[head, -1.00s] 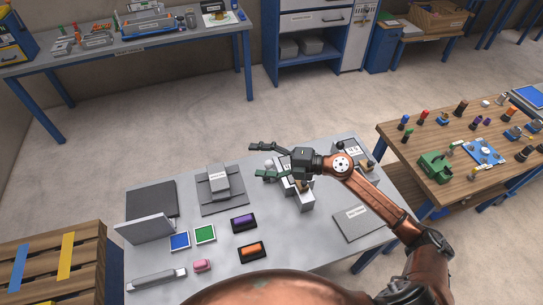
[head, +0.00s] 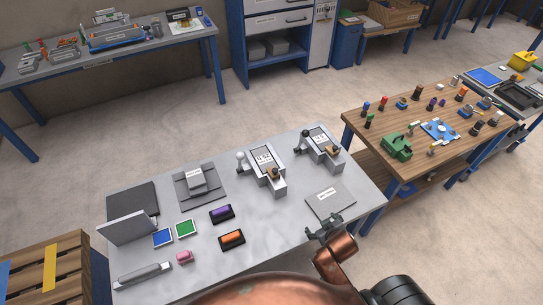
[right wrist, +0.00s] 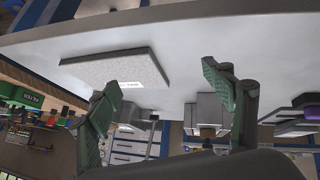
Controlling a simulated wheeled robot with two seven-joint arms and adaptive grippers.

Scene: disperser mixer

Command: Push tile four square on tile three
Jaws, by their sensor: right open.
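A stack of grey tiles (head: 196,177) sits on a darker grey base plate (head: 186,202) at the left-middle of the grey table. The upper block carries a small white label. Which tile is three and which is four cannot be read, and the stack is too small to judge how squarely it lies. My right gripper (head: 325,228) is open and empty at the table's front right, beside a flat grey labelled pad (head: 331,199) and well away from the stack. In the right wrist view the open fingers (right wrist: 166,98) have nothing between them, and the pad (right wrist: 115,66) shows beyond. My left gripper is not in view.
Two grey devices with displays (head: 265,158) (head: 319,139) stand at the table's back right. A purple block (head: 221,212), an orange block (head: 231,238), blue (head: 162,238) and green (head: 186,228) pads and a pink item (head: 184,257) lie in front of the stack.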

